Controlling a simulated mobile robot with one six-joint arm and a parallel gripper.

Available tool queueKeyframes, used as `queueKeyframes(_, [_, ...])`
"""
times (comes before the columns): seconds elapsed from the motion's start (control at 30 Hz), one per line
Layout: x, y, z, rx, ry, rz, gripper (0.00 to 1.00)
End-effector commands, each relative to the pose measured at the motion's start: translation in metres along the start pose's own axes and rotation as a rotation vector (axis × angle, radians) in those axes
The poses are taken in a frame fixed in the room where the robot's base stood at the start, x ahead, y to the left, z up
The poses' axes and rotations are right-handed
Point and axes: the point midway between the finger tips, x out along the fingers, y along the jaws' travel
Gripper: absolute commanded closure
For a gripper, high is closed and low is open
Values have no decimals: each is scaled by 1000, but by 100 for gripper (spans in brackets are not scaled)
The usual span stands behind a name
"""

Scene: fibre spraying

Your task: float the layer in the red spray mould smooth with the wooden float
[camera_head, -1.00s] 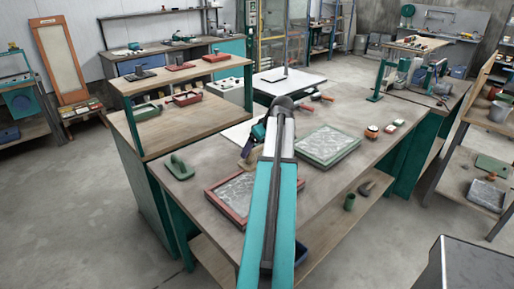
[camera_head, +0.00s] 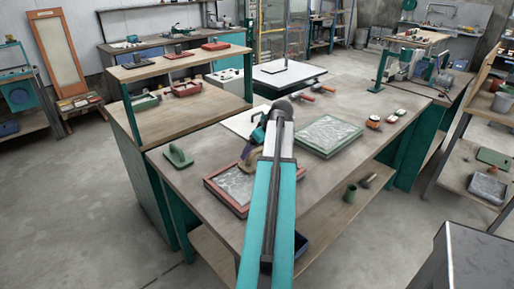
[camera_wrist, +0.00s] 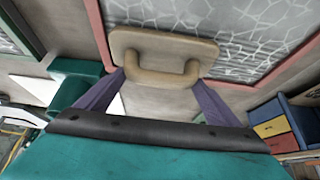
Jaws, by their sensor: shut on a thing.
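The red spray mould (camera_head: 222,200) lies on the workbench in the head view, left of my arm. It holds a pale, cracked-looking grey layer (camera_head: 233,182). My gripper (camera_head: 248,150) is shut on the wooden float (camera_head: 254,161), a tan block with a loop handle. In the wrist view the wooden float (camera_wrist: 163,36) sits between my purple fingers and overlaps the red mould's rim (camera_wrist: 97,30). The layer (camera_wrist: 240,22) spreads beyond it. I cannot tell whether the float touches the layer. My arm hides the mould's right part in the head view.
A green mould (camera_head: 303,143) with a similar layer lies to the right. A green float (camera_head: 178,155) stands at the bench's left edge. Small round and boxy items (camera_head: 374,121) lie farther right. A raised wooden shelf (camera_head: 180,62) stands behind on the left.

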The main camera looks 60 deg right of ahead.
Motion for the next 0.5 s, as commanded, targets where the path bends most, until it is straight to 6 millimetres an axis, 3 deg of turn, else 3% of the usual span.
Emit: queueKeyframes(0.5, [6, 0, 3, 0, 1, 0, 39])
